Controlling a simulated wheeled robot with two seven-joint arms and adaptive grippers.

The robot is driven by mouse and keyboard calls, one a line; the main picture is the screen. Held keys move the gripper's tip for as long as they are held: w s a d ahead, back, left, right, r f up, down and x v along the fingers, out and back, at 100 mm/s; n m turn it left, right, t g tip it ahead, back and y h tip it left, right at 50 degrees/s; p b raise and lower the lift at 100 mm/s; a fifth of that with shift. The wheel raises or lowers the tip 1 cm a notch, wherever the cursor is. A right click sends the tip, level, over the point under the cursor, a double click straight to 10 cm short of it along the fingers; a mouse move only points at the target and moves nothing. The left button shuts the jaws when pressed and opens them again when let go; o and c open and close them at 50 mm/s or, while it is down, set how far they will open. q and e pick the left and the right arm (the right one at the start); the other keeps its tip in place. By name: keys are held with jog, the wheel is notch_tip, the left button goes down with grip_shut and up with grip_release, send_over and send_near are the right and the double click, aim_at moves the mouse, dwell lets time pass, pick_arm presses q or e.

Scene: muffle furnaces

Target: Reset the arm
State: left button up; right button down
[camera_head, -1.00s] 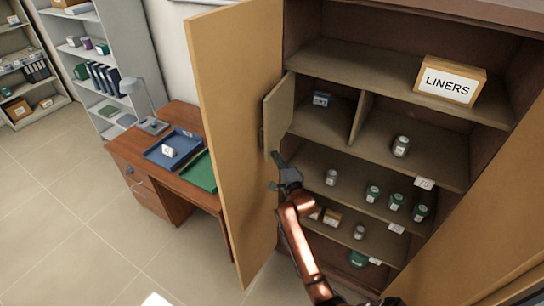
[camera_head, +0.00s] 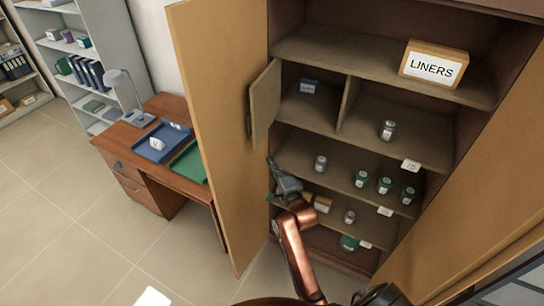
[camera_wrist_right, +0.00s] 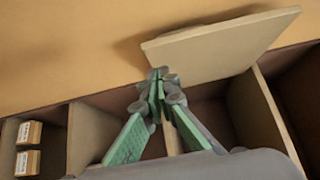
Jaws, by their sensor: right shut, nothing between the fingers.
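My right gripper (camera_head: 272,170) is shut and empty at the end of my copper-coloured arm, in front of the open cabinet's left side. It is just below and right of the small inner door (camera_head: 265,103), which stands open. In the right wrist view the green-padded fingers (camera_wrist_right: 160,84) meet at their tips. The small door (camera_wrist_right: 225,42) is beyond them there; whether they touch it I cannot tell. My left gripper is not in view.
The tall left cabinet door (camera_head: 215,130) stands open beside my right gripper. Shelves hold a LINERS box (camera_head: 434,65), a grey jar (camera_head: 387,130) and several green jars (camera_head: 385,185). A desk (camera_head: 140,165) with blue (camera_head: 152,150) and green trays (camera_head: 190,163) stands left.

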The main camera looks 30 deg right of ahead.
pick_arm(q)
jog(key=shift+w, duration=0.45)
pick_arm(e)
jog(key=shift+s+a, duration=0.35)
jog(key=shift+s, duration=0.05)
jog(key=shift+s+d, duration=0.1)
